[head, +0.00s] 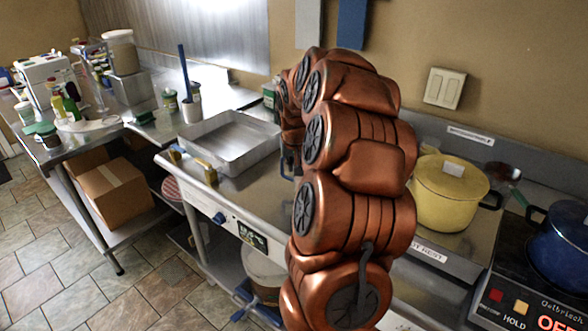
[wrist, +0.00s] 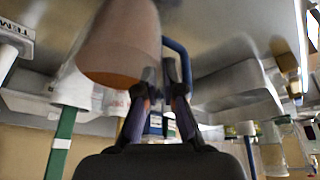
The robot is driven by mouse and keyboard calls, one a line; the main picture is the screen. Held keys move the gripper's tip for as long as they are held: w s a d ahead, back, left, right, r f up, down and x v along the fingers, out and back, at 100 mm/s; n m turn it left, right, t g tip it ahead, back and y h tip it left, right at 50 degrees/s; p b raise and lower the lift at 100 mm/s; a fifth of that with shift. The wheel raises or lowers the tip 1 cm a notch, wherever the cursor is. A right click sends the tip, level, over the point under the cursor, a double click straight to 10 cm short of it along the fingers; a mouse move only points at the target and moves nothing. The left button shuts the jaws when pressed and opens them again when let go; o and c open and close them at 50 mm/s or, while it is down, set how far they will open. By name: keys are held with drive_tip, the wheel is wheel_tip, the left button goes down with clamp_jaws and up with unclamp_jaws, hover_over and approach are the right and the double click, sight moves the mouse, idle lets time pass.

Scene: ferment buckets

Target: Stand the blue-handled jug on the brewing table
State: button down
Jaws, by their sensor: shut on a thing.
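My gripper (wrist: 163,92) is shut on the blue handle (wrist: 178,52) of the jug (wrist: 122,38) in the wrist view. The jug is a pale tapered vessel with an orange-brown round end, left of the fingers. That view looks upside down, with steel surface along its top. In the head view my copper-coloured arm hides the jug body and most of the gripper; only a bit of blue shows beside the arm. I cannot tell whether the jug touches the steel table (head: 272,203) or hangs above it.
A steel tray (head: 213,166) stands on the table left of my arm. A yellow pot (head: 450,200) and a blue pot (head: 562,250) stand to the right. A side bench at left holds bottles and tubs. A cardboard box (head: 112,190) sits below it.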

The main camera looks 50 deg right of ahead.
drive_tip(key=shift+f+p, duration=0.35)
drive_tip(key=shift+f, duration=0.85)
drive_tip(key=shift+f, duration=0.2)
drive_tip(key=c, duration=1.3)
unclamp_jaws()
drive_tip(key=shift+r, duration=0.1)
drive_tip(key=shift+s+a+r, duration=0.1)
drive_tip(key=shift+r, duration=0.45)
drive_tip(key=b+v, duration=0.2)
drive_tip(key=v, duration=0.9)
drive_tip(key=shift+b, duration=0.4)
